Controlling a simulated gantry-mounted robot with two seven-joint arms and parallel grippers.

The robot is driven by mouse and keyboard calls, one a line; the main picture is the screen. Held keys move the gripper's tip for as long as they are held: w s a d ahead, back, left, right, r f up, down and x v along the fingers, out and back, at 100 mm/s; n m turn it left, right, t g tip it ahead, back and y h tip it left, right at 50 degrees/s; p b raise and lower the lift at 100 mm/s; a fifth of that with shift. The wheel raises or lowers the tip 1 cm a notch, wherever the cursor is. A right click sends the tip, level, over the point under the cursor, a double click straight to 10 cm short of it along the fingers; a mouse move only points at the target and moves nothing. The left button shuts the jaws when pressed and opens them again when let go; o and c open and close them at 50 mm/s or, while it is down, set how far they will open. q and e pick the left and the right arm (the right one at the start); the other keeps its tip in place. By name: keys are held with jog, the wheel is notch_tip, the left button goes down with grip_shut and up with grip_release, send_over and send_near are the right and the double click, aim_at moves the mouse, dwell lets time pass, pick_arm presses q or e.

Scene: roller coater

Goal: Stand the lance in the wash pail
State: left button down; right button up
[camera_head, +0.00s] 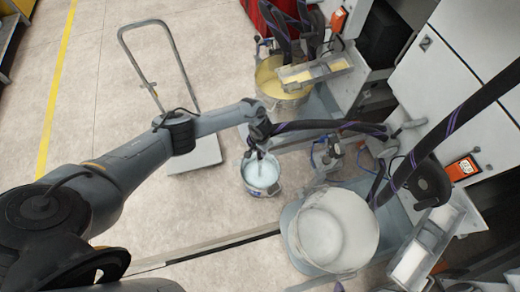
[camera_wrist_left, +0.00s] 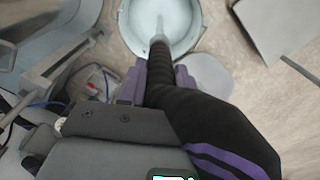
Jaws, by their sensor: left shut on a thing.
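The wash pail (camera_head: 264,190) stands on the floor near the middle of the head view, with pale blue liquid inside. It also shows at the top of the left wrist view (camera_wrist_left: 186,22). My left gripper (camera_head: 259,138) is over the pail, shut on the lance (camera_wrist_left: 159,32). The lance has a grey tip and a black sleeve, and the black-and-purple hose trails right from it. The tip points down and overlaps the pail's inside in both views. I cannot tell whether it touches the liquid or bottom. My right gripper is not in view.
A large white-filled drum (camera_head: 335,232) stands at the right front of the pail. A yellow-filled bucket (camera_head: 275,80) with hoses is behind it. A flat trolley (camera_head: 195,153) is to the left. The hose (camera_head: 330,124) runs to the machine at right.

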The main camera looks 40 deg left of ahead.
pick_arm(q)
jog(key=shift+f, duration=0.25)
jog(key=shift+f+b, duration=0.65)
jog(key=shift+f, duration=0.05)
jog(key=c, duration=0.7)
grip_release()
notch_tip(320, 180, up, 9)
jog(key=p, duration=0.6)
jog(key=shift+r, duration=0.2)
jog(key=shift+r+p, duration=0.35)
jog(key=shift+r, duration=0.35)
